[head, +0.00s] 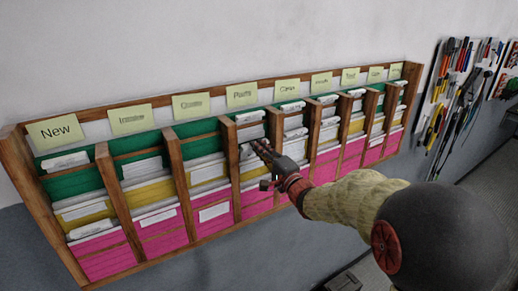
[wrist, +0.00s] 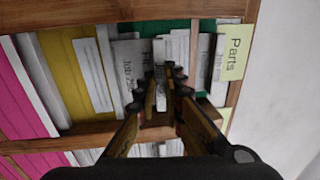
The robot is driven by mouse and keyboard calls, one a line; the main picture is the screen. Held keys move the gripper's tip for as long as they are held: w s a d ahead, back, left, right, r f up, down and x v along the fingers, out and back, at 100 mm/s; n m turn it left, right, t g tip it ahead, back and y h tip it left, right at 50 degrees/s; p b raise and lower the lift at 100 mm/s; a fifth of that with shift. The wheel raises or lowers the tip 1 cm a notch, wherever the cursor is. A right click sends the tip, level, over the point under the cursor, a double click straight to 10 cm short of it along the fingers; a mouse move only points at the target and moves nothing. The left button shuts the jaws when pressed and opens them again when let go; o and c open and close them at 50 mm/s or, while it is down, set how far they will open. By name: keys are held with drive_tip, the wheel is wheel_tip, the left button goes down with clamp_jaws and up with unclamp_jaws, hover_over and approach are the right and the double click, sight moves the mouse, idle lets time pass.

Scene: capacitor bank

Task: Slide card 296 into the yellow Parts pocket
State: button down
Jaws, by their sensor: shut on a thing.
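The Parts label (head: 242,94) marks one column of the wall rack; it also shows at the right of the wrist view (wrist: 233,52). My gripper (head: 256,147) is at that column, in front of its upper cards. In the wrist view my gripper (wrist: 161,82) has its fingertips close together on a narrow white card (wrist: 160,90), which I take as card 296; its number is not readable. The yellow Parts pocket (wrist: 66,68) lies to the left of the fingertips in the wrist view, below the green one. In the head view my gripper partly covers this column.
The wooden rack (head: 112,190) has several columns with green, yellow and pink pockets. Wooden dividers (head: 232,170) stand out between columns. Other job cards (wrist: 128,65) stand close beside the fingertips. Tools (head: 455,90) hang on the wall at right.

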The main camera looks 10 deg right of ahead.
wheel_tip(320, 180, down, 3)
drive_tip(key=shift+r+b, duration=0.15)
drive_tip(key=shift+b, duration=0.7)
drive_tip(key=c, duration=1.8)
unclamp_jaws()
